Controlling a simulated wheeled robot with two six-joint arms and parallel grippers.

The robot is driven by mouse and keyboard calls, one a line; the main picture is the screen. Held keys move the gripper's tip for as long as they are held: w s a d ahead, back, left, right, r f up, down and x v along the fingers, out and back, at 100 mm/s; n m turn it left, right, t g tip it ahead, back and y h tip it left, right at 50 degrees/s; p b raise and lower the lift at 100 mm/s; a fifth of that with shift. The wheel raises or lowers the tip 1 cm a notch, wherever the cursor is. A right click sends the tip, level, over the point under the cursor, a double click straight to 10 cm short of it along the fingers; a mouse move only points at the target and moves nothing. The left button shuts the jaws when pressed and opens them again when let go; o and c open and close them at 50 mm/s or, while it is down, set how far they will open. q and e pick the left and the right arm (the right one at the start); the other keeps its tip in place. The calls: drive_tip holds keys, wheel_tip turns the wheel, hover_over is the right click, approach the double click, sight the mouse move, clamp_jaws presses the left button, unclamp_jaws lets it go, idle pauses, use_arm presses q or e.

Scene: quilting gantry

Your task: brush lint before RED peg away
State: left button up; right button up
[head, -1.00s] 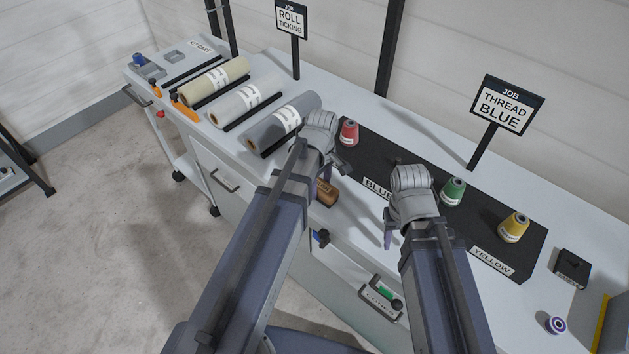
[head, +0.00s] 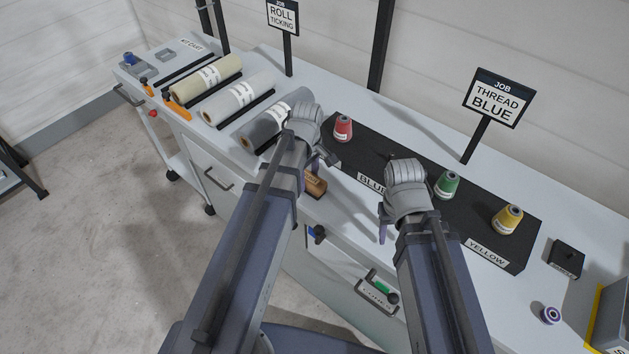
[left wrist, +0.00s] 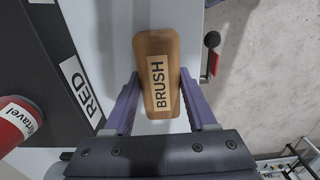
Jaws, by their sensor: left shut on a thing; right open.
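The wooden brush (head: 316,184) is at the front edge of the tabletop, partly hidden by my left arm in the head view. In the left wrist view the brush (left wrist: 158,62), labelled BRUSH, lies between the purple fingers of my left gripper (left wrist: 158,80), which is shut on it. A red thread cone (head: 343,128) stands at the left end of the black mat; it shows at the left edge of the wrist view (left wrist: 15,125), near the RED label (left wrist: 88,93). My right gripper (head: 385,222) is open and empty by the mat's front edge. I can make out no lint.
Green (head: 446,185) and yellow (head: 507,218) cones stand on the black mat (head: 475,215). Fabric rolls (head: 240,95) lie to the left. A purple spool (head: 550,315) and a small black box (head: 566,258) are at the right. The THREAD BLUE sign (head: 495,98) stands behind.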

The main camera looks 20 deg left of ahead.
use_arm(q)
drive_tip(key=shift+w+a, duration=0.1)
drive_tip(key=shift+a, duration=0.1)
drive_tip(key=shift+w+a, duration=0.35)
drive_tip(key=shift+a, duration=0.45)
drive_tip(key=shift+w+a, duration=0.3)
drive_tip(key=shift+a, duration=0.5)
drive_tip(key=shift+w+a, duration=0.35)
drive_tip(key=shift+a, duration=0.5)
drive_tip(key=shift+w+a, duration=0.35)
drive_tip(key=shift+a, duration=0.45)
drive_tip(key=shift+w+d+f, duration=0.1)
drive_tip(key=shift+w+d, duration=0.1)
drive_tip(key=shift+w, duration=0.2)
use_arm(e)
drive_tip(key=shift+f, duration=0.1)
drive_tip(key=shift+s, duration=0.1)
use_arm(q)
drive_tip(key=shift+d, duration=0.1)
drive_tip(key=shift+s+d, duration=0.35)
drive_tip(key=shift+d, duration=0.5)
drive_tip(key=shift+s+d, duration=0.3)
drive_tip(key=shift+d, duration=0.55)
